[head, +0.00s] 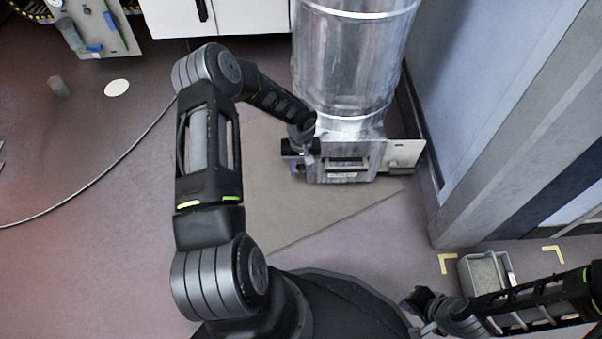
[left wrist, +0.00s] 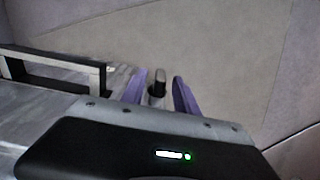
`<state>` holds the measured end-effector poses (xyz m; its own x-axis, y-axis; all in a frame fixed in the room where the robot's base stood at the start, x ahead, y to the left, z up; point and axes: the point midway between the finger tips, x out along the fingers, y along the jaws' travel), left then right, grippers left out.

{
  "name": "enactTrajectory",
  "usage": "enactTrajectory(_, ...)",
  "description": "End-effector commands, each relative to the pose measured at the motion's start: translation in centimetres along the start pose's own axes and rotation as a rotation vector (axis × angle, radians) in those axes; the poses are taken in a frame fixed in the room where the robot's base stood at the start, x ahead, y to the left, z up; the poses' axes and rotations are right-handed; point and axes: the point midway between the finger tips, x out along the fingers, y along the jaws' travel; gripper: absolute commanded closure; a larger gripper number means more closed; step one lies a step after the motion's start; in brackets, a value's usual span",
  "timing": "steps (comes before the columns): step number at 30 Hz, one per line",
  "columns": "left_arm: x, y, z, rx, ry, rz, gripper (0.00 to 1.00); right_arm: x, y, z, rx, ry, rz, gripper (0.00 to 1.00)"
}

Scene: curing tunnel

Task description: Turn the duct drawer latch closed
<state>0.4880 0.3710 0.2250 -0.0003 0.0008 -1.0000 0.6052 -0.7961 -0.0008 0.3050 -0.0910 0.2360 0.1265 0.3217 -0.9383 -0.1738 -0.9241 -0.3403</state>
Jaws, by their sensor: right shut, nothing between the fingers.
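The silver duct (head: 352,60) stands at top centre, with a metal drawer housing (head: 372,160) at its base. The drawer front has a dark rectangular handle frame and a label (head: 343,175). The handle frame (left wrist: 55,72) also shows at left in the left wrist view. My left gripper (head: 303,170) is at the left side of the housing. In the left wrist view its two purple fingers (left wrist: 160,95) are apart, with a small dark knob-like latch (left wrist: 158,84) between them and gaps visible on both sides. My right gripper (head: 408,305) is shut and empty at lower right, away from the duct.
A plate (head: 408,152) sticks out right of the housing. A grey bin (head: 485,272) stands on the floor at right, near yellow corner marks. A blue-grey wall and post (head: 455,190) rise at right. A white cabinet (head: 240,15) is at the back. A cable (head: 95,185) crosses the left floor.

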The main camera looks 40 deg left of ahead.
Motion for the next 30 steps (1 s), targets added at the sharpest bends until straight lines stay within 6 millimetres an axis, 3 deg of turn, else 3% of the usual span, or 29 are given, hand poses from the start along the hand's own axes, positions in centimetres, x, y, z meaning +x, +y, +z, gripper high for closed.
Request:
enactTrajectory(4, 1.56, 0.00, 0.02, 0.000, -0.001, 0.001, 0.64, 0.70, 0.21, -0.05, 0.000, 0.003, 0.000, 1.00)
enactTrajectory(13, 1.67, -0.01, -0.01, 0.000, 0.000, 0.000, 0.64, 0.68, 0.18, -0.10, 0.000, 0.004, 0.000, 1.00)
enactTrajectory(26, 1.66, -0.01, 0.01, 0.000, 0.000, 0.000, 0.98, 0.67, 0.19, -0.10, 0.000, 0.004, 0.000, 1.00)
enactTrajectory(30, 1.66, -0.01, 0.01, 0.000, 0.000, 0.000, 1.00, 0.67, 0.19, -0.10, 0.000, 0.004, 0.000, 1.00)
